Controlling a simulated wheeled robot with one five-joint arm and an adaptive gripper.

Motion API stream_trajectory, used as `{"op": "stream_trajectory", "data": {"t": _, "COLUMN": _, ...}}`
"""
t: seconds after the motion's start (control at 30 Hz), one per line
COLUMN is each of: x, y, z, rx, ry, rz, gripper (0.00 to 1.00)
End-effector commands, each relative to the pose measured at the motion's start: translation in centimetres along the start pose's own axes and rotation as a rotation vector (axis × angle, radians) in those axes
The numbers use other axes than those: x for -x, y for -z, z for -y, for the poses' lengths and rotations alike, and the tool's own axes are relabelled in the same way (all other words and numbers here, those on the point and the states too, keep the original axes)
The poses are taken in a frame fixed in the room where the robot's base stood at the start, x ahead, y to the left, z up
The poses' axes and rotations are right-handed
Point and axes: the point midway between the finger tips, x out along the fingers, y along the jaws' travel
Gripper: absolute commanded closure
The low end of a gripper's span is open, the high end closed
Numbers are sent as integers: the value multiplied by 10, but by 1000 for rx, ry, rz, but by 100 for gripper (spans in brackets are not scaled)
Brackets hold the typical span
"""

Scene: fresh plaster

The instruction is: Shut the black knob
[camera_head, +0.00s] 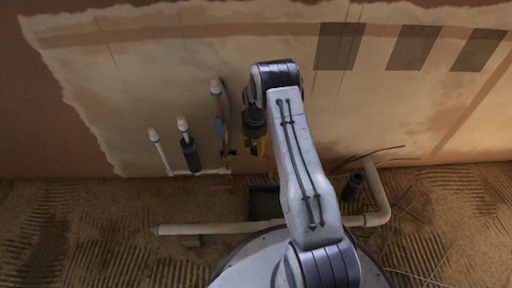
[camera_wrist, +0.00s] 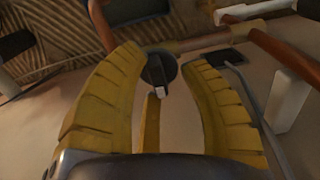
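The black knob (camera_wrist: 158,70) is round, with a small pale tab at its lower edge, and shows in the wrist view. It sits on a horizontal brownish pipe. My gripper (camera_wrist: 161,58) has its two ribbed yellow fingers spread, one on each side of the knob. A gap shows between the knob and at least the right finger; whether the left fingertip touches it I cannot tell. In the head view my gripper (camera_head: 254,146) is partly hidden by my arm, near the wall's foot. The knob cannot be made out there.
White-capped pipes (camera_head: 163,152) and a copper pipe (camera_head: 220,112) rise along the plaster wall to the left. A pale pipe (camera_head: 218,228) lies along the ridged floor, beside a dark box (camera_head: 264,203). In the wrist view an orange-brown pipe (camera_wrist: 283,52) and white pipe (camera_wrist: 287,100) stand right.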

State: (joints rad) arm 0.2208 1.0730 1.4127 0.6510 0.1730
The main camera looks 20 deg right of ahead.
Motion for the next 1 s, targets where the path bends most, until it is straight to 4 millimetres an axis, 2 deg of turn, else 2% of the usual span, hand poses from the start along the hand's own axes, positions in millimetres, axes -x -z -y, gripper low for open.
{"op": "stream_trajectory", "data": {"t": 0.27, "x": 0, "y": -1, "z": -1, "rx": -1, "ry": -1, "rz": 4, "gripper": 60}}
{"op": "stream_trajectory", "data": {"t": 0.43, "x": 7, "y": -1, "z": -1, "rx": -2, "ry": -1, "rz": 4, "gripper": 60}}
{"op": "stream_trajectory", "data": {"t": 1.0, "x": 65, "y": -1, "z": -2, "rx": -3, "ry": -1, "rz": 4, "gripper": 60}}
